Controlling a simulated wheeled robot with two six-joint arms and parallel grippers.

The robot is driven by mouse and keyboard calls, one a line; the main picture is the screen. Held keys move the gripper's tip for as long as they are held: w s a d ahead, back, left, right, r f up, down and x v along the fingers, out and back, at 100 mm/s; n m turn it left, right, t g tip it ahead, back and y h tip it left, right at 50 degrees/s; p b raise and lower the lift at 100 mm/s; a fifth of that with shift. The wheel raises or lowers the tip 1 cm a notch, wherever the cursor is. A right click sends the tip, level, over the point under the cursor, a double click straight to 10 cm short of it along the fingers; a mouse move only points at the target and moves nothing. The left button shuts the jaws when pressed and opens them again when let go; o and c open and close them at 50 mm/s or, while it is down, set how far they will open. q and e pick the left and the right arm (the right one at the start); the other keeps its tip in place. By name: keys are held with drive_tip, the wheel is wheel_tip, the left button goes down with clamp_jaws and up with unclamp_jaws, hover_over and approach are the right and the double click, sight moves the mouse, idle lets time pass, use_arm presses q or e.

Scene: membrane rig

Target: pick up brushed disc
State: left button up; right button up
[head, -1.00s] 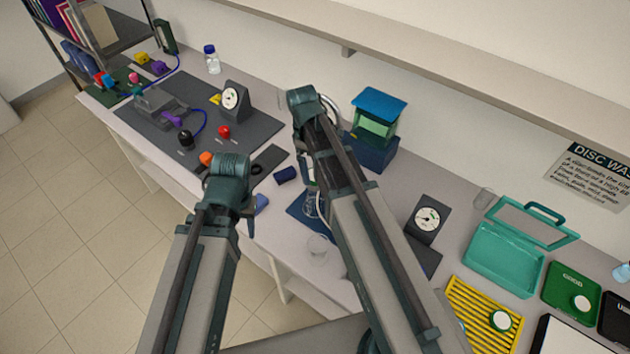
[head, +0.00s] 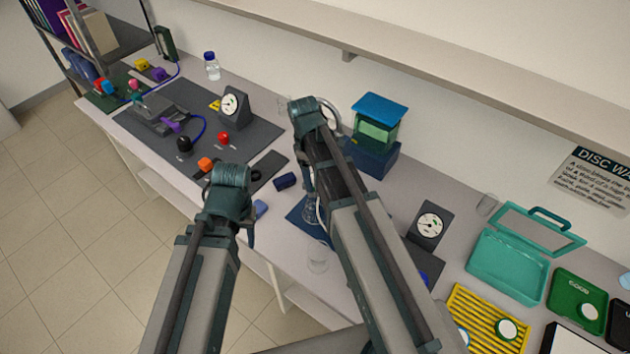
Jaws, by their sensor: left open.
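My left arm comes in from the lower left, and its gripper (head: 250,230) shows only in part beside the wrist, above the bench's front edge. It is open, and I see nothing held in it. My right arm (head: 350,190) reaches across the middle; its fingers do not show clearly. A white-faced disc (head: 506,328) sits on the yellow ribbed rack (head: 470,305) at the lower right. Another pale disc (head: 588,312) lies in the green GOOD tray (head: 566,292). I cannot tell which disc is brushed. Both grippers are far left of these discs.
A teal open case (head: 505,272) and a dial gauge (head: 430,226) stand at the right. A blue-lidded box (head: 378,120) stands behind my right arm. A clear cup (head: 317,258) is between the arms. A dark mat (head: 255,135) with small parts lies left. A shelf overhangs the back.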

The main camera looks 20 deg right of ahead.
drive_tip(key=shift+r+p, duration=0.9)
wheel_tip(320, 180, up, 2)
drive_tip(key=shift+r+p, duration=0.1)
drive_tip(key=shift+p, duration=0.95)
drive_tip(key=s+a+r+p, duration=0.1)
drive_tip(key=s+a, duration=1)
drive_tip(key=shift+a, duration=0.2)
